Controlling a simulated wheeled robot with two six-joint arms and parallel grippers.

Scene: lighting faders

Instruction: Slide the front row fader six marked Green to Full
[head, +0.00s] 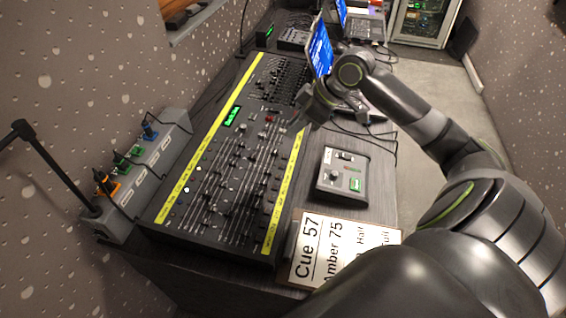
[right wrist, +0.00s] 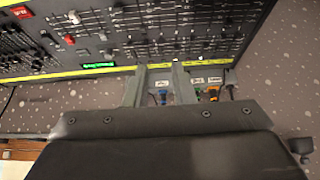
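The lighting console (head: 250,107) lies along the desk in the head view, with rows of faders between two yellow label strips (head: 286,190). The strip lettering is too small to read, so I cannot tell which fader is marked Green. My right gripper (head: 296,122) is over the console's right edge, near the upper end of the fader rows. In the right wrist view its two fingers (right wrist: 159,70) stand apart with nothing between them. The console's fader slots (right wrist: 150,35) lie beyond the fingertips there. Contact with any knob cannot be seen. My left gripper is out of view.
A small grey control box (head: 343,177) and a cue card (head: 325,250) reading "Cue 57" and "Amber 75" lie right of the console. A grey box with coloured plugs (head: 150,165) stands on the left. A blue-lit screen (head: 320,50) stands behind my right gripper.

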